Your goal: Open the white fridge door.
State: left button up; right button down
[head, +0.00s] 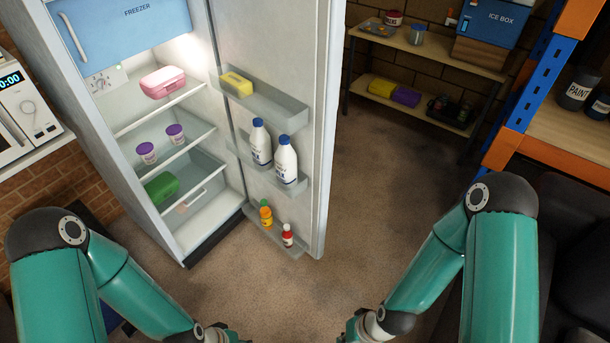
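The white fridge (195,222) stands left of centre, its inside lit. Its door (317,125) is wide open, hinged on the right and swung out to the right. The door's inner face shows shelves with a yellow pack, two white bottles with blue caps, an orange bottle and a red bottle. The door's outer face and handle are hidden. A blue freezer flap (125,30) is shut at the top inside. Both my arms reach in from the bottom corners, apart from the door. Both grippers are cut off by the bottom edge, so their fingers do not show.
A microwave (25,112) sits on a shelf at left. A wooden shelf unit (430,47) with a blue ice box (492,22) stands at the back. A blue and orange rack (535,80) holds paint tins at right. The carpet (390,190) between is clear.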

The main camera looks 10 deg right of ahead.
aim_at(291, 51)
jog(key=u, duration=0.05)
jog(key=i, duration=1.15)
jog(key=u, duration=0.75)
